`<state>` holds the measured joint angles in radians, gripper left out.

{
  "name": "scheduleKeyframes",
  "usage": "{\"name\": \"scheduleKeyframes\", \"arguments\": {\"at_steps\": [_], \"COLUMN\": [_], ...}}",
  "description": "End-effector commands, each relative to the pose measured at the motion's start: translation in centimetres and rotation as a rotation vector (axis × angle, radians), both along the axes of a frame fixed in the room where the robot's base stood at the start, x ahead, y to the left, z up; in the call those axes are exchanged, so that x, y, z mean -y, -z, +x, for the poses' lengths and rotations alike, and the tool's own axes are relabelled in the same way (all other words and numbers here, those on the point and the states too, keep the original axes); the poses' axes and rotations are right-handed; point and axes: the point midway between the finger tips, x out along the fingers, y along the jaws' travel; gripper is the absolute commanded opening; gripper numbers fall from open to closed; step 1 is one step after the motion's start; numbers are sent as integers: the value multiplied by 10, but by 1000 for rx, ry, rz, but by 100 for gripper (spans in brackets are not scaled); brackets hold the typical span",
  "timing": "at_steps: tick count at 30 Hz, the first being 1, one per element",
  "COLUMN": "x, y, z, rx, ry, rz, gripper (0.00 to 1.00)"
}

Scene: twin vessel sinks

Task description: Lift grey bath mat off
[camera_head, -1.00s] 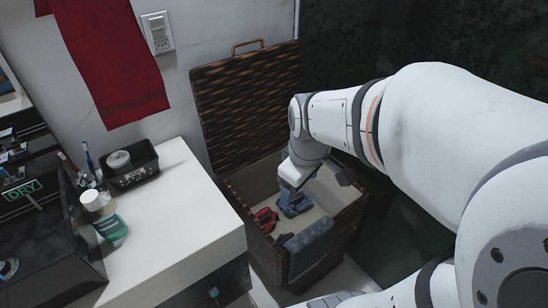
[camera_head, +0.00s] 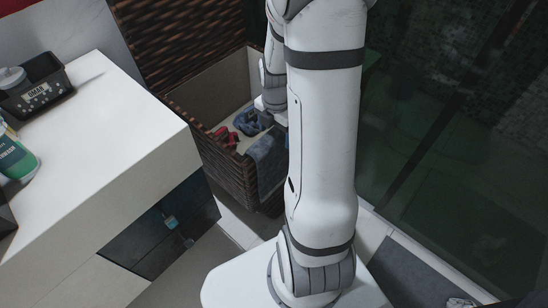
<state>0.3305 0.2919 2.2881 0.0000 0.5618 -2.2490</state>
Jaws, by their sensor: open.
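A dark grey flat mat (camera_head: 405,272) lies on the floor at the lower right, beside my base. A grey-blue folded cloth (camera_head: 267,162) hangs over the front rim of the open wicker hamper (camera_head: 228,165). I cannot tell for sure which of these is the grey bath mat. My gripper (camera_head: 268,104) is over the hamper opening, above and behind the draped cloth. It is open, partly hidden behind my arm, and appears apart from the draped cloth. I cannot see anything between its fingers.
A white counter (camera_head: 100,150) stands at the left with a black basket (camera_head: 38,88) and a green-labelled bottle (camera_head: 14,158). Dark glass (camera_head: 450,150) closes off the right.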

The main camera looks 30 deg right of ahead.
Motion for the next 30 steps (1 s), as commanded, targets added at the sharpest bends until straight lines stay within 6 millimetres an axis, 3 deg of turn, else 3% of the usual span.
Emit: {"name": "scheduleKeyframes", "arguments": {"at_steps": [12,20,30], "x": [1,1,0], "y": [53,56,56], "z": [5,6,6], "rx": [-1,0,0], "ry": [1,1,0], "rz": [1,0,0], "gripper": [78,78,52]}}
